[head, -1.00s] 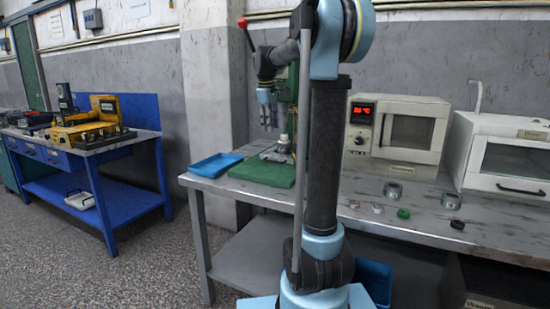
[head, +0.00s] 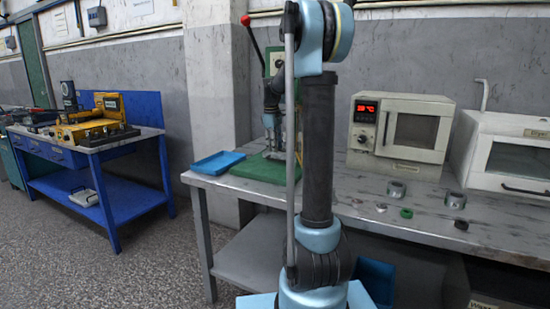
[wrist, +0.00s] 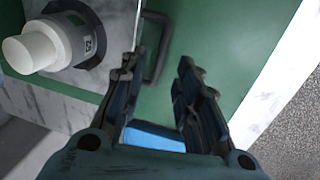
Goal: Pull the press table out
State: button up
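The green press (head: 273,63), with a red-knobbed lever, stands at the back left of the bench, partly hidden by my arm. My gripper (head: 272,147) points down over its green base (head: 262,170). In the wrist view, a pale marbled plate, seemingly the press table (wrist: 110,12), lies at the upper left. On it stands a dark round part with a white cylinder (wrist: 35,50). A black handle (wrist: 157,48) shows along the plate's edge, above the green surface. My gripper (wrist: 161,65) is open, its left fingertip close to the handle. I cannot tell whether they touch.
A blue tray (head: 217,163) lies left of the green base. Several metal rings and a green ring (head: 406,213) lie on the bench right of my arm. An oven (head: 405,135) and a white cabinet (head: 505,155) stand behind them. A blue workbench (head: 95,160) is further left.

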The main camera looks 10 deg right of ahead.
aim_at(276, 155)
jog(key=shift+w+d+f, duration=0.15)
jog(key=shift+w+f, duration=0.05)
jog(key=shift+f, duration=1.15)
jog(key=shift+w+d+f, duration=0.15)
jog(key=shift+f, duration=1.15)
grip_shut()
